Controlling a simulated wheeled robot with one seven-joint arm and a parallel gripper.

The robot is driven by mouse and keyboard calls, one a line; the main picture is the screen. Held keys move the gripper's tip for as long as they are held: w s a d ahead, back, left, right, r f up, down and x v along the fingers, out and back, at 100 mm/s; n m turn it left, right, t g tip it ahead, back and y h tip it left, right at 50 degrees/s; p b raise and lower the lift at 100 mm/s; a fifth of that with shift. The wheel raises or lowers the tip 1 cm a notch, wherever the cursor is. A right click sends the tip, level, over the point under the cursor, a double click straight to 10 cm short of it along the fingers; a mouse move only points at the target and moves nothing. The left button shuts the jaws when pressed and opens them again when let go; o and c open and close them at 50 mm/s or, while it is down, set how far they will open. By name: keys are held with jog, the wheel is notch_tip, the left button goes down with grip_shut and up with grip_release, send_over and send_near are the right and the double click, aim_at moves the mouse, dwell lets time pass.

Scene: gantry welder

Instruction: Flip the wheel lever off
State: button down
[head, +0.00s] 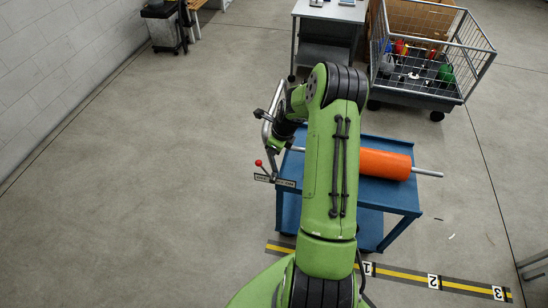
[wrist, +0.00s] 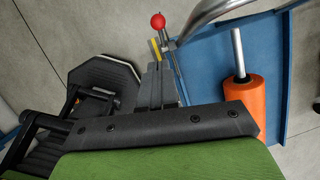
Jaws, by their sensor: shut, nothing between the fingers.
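The lever has a red ball knob (wrist: 158,21) on a thin metal stem, at the top middle of the wrist view. In the head view the red knob (head: 258,162) stands above a small labelled plate (head: 275,180) at the left edge of the blue cart (head: 402,197). My gripper (wrist: 160,68) is shut and empty, its grey fingers just below the lever's stem in the wrist view. I cannot tell whether the fingertips touch the lever. In the head view my arm and wrist cover much of the cart, and the fingertips are hard to make out.
An orange roller (head: 384,164) on a metal rod lies across the cart. A bent metal tube (wrist: 212,12) runs close beside the lever. A wire cage trolley (head: 462,60) and a grey table (head: 330,11) stand behind.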

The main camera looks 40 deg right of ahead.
notch_tip(320, 180, up, 4)
jog(key=shift+s+a+f, duration=0.1)
jog(key=shift+s, duration=0.05)
jog(key=shift+a, duration=0.1)
dwell(0.4)
